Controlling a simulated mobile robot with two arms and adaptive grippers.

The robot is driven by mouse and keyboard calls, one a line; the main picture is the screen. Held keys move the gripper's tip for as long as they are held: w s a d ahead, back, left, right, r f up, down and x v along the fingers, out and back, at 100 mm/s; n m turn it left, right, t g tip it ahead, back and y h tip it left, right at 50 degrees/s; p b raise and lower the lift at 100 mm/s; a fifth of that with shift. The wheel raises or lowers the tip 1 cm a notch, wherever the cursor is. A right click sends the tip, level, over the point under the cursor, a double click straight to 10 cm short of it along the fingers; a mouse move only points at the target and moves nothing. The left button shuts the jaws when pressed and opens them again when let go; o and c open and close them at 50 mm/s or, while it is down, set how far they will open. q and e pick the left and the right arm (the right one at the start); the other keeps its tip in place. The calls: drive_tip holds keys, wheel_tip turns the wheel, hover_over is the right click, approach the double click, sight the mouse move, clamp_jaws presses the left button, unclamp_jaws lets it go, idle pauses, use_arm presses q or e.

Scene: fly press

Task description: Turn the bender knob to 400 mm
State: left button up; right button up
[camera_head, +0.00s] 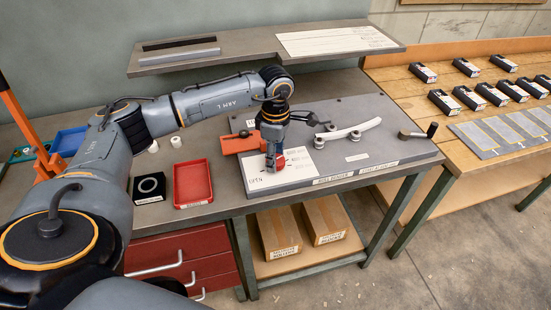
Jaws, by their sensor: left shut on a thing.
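The bender (400,150) is a grey plate on the workbench, with rollers and a curved pale strip on it. At its left part a white scale card (297,163) lies around a red knob (279,163). My left arm reaches in from the left, and my left gripper (272,165) points down over the card, shut on the red knob. The fingers hide part of the knob and of the scale, so the setting cannot be read. My right gripper does not show.
An orange block (237,144) sits beside the gripper on the left. A red tray (193,186) and a black box with a ring (149,188) stand on the bench at left. A raised shelf (240,49) runs behind.

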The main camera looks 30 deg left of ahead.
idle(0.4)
use_arm(q)
drive_tip(key=o, duration=1.1)
drive_tip(key=shift+o, duration=0.2)
wheel_tip(320, 180, up, 12)
